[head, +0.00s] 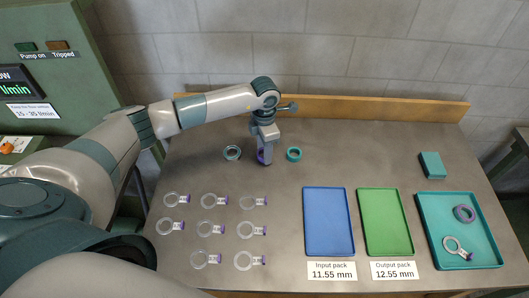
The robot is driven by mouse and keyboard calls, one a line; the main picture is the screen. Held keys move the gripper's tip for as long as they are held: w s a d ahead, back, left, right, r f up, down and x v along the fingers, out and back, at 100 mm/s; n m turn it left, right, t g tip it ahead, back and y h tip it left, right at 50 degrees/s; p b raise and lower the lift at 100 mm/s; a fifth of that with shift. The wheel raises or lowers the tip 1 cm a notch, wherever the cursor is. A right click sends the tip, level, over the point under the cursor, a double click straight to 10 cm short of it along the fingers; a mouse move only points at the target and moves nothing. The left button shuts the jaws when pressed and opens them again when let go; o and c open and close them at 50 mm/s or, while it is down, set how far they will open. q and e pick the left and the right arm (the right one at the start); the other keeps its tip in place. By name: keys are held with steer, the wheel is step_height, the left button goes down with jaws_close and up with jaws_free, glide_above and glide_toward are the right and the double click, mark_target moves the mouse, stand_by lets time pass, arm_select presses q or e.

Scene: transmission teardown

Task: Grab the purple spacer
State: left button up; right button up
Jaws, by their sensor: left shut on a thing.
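My left gripper (264,161) points down at the back middle of the table, between a grey ring and a teal ring. It is shut on the purple spacer (261,156), which shows only in part between the fingers. The fingers hide the rest of it. I cannot tell whether the spacer touches the table. My right gripper is not in view.
A grey ring (232,153) lies left of the gripper and a teal ring (294,154) right of it. Several pale tagged rings (211,229) lie in front. A blue tray (329,221), green tray (385,222) and teal tray (430,225) stand right; a teal block (432,165) is behind.

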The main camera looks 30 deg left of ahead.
arm_select(q)
steer(key=shift+w+r, duration=0.1)
steer(key=shift+r, duration=0.3)
step_height(320, 180, up, 2)
steer(key=shift+r+b, duration=0.1)
steer(key=shift+b, duration=1)
steer(key=w+d+r+b, duration=0.3)
steer(key=d+r+b, duration=0.2)
steer(key=d, duration=0.6)
steer(key=shift+w+r, duration=0.4)
steer(key=shift+r, duration=0.8)
